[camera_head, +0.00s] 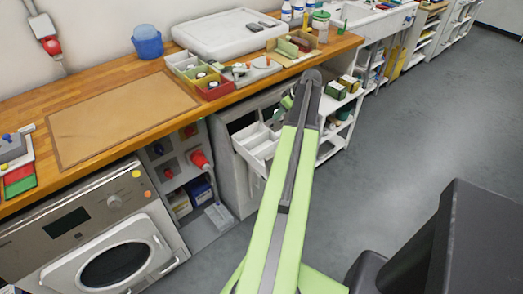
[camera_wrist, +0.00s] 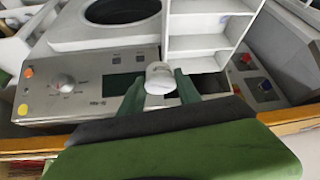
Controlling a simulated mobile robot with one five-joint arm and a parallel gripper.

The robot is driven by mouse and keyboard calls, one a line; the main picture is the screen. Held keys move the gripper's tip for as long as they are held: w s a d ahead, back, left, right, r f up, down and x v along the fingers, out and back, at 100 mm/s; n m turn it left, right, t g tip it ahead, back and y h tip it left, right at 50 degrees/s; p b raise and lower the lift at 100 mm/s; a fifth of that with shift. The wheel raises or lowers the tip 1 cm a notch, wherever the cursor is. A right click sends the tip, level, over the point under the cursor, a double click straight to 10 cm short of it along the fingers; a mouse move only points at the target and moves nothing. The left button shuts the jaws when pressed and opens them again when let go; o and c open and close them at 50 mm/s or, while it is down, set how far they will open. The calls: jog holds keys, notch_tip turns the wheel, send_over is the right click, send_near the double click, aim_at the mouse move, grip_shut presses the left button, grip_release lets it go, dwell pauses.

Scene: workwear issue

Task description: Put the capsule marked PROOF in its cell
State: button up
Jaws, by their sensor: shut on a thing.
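In the wrist view my gripper (camera_wrist: 160,86) has its two green fingers closed on a small white capsule (camera_wrist: 160,74). No marking is readable on the capsule, so I cannot tell whether it is the PROOF one. A white compartmented tray (camera_wrist: 203,42) extends upward in the wrist view, just beyond and right of the capsule. In the head view a white tray with cells (camera_head: 256,146) sticks out below the wooden counter, left of my arm. My gripper (camera_head: 287,103) is partly hidden behind my arm there, and the capsule cannot be made out.
A front-loading machine (camera_head: 91,236) stands below at left. White shelves (camera_head: 334,108) stand behind my arm.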

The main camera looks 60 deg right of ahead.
jog(key=shift+w+a+f+b, duration=0.5)
jog(key=shift+a+f+b, duration=1.25)
jog(key=shift+f, duration=0.2)
jog(key=shift+w+a+f+b, duration=0.55)
jog(key=shift+a+f+b, duration=1.1)
jog(key=shift+f+b, duration=0.3)
jog(key=shift+w+a+f+b, duration=0.5)
jog(key=shift+a+f+b, duration=1.2)
jog(key=shift+f, duration=0.3)
jog(key=o, duration=1.3)
jog(key=shift+r, duration=0.1)
jog(key=shift+o, duration=0.2)
jog(key=shift+r+p, duration=0.25)
jog(key=shift+p, duration=0.1)
jog(key=p+v, duration=1.1)
jog(key=v, duration=0.1)
jog(key=shift+r, duration=0.35)
